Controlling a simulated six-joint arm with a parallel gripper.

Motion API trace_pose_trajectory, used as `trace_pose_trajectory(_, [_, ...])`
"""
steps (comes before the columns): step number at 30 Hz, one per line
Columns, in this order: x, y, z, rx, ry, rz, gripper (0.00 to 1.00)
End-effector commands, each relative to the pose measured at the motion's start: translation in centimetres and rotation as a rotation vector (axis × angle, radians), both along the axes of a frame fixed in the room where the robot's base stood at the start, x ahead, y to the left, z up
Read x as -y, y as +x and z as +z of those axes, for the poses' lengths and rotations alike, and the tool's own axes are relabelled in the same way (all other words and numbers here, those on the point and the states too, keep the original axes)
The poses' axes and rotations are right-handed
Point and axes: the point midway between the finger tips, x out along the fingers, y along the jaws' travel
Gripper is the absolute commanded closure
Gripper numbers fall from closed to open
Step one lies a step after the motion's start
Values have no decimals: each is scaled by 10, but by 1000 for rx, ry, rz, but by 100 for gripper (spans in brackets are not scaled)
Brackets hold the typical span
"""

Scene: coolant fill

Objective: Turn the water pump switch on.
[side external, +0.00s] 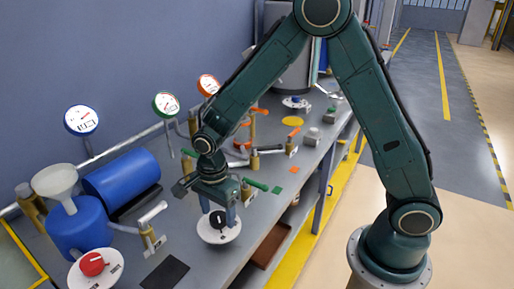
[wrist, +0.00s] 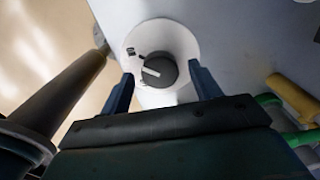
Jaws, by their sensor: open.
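A rotary switch with a black knob (side external: 218,219) on a round white plate (side external: 219,236) sits on the grey bench. In the wrist view the knob (wrist: 159,70) carries a pale pointer line that slants toward the upper left, near a small dark label on the white plate (wrist: 183,41). My gripper (side external: 219,207) is open and points down over this switch. In the wrist view its two fingers (wrist: 160,85) stand on either side of the knob, apart from it. A second switch with a red knob (side external: 92,264) sits at the front left. I cannot read which one is the water pump's.
A blue tank with a funnel (side external: 76,226) and a blue cylinder (side external: 122,181) stand left. Pipes with valve handles and gauges (side external: 82,120) line the wall side. A black pad (side external: 165,272) lies on the bench. Another round switch plate (side external: 295,103) is farther back.

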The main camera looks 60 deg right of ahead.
Motion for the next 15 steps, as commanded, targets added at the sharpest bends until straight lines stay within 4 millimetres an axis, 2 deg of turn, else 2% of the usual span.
trace_pose_trajectory(8, [0,1,34,7,2,0,37])
trace_pose_trajectory(15, [0,1,76,7,2,0,37])
